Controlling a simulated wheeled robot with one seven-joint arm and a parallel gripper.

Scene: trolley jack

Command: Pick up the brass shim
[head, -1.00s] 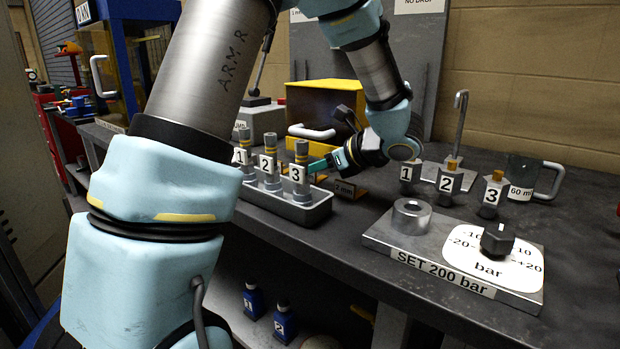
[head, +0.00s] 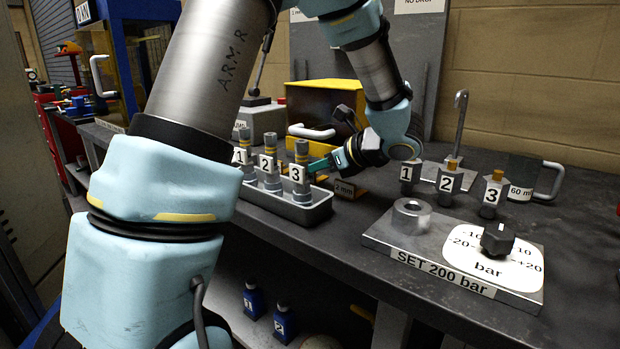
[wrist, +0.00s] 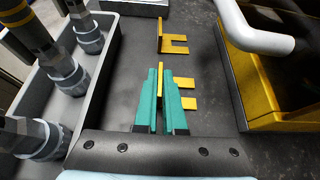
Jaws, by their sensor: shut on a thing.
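A brass shim (wrist: 187,103) with a forked flat foot and an upright tab is at my gripper in the wrist view. My gripper (wrist: 161,72) has its teal fingers shut on the upright tab, with the prongs sticking out to the right. I cannot tell whether the foot touches the bench. A second brass shim (wrist: 174,43) of the same shape lies farther off on the bench, apart from the fingers. The wrist hides most of the held shim there.
A grey tray (head: 300,212) with posts 1, 2 and 3 stands close left of my gripper. A yellow box (wrist: 270,85) with a white handle (wrist: 255,38) is close on the right. A pressure plate (head: 430,255) and numbered fittings (head: 448,180) stand farther right.

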